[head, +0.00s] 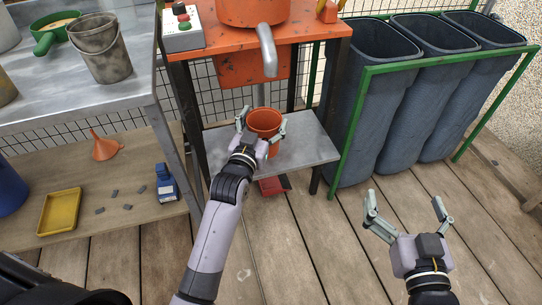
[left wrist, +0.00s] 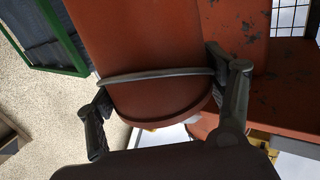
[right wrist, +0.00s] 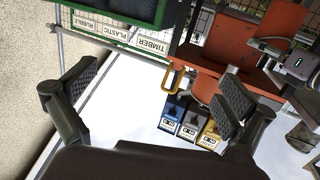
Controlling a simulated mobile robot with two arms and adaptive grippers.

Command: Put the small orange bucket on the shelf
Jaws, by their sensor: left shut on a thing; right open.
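The small orange bucket (head: 264,122) is in front of the orange machine, above or on the grey metal shelf (head: 312,151) under it; I cannot tell whether it touches the shelf. My left gripper (head: 261,126) is shut on the bucket, one finger on each side. In the left wrist view the bucket (left wrist: 150,50) fills the middle between the fingers, with a dark handle across it. My right gripper (head: 405,212) is open and empty, low over the wooden deck at the right.
The orange machine (head: 225,70) with a grey spout (head: 267,50) stands above the bucket. Dark bins (head: 370,100) in a green frame stand to the right. A grey workbench (head: 60,90) at the left has a lower wooden shelf with a funnel (head: 105,147) and yellow tray (head: 60,211).

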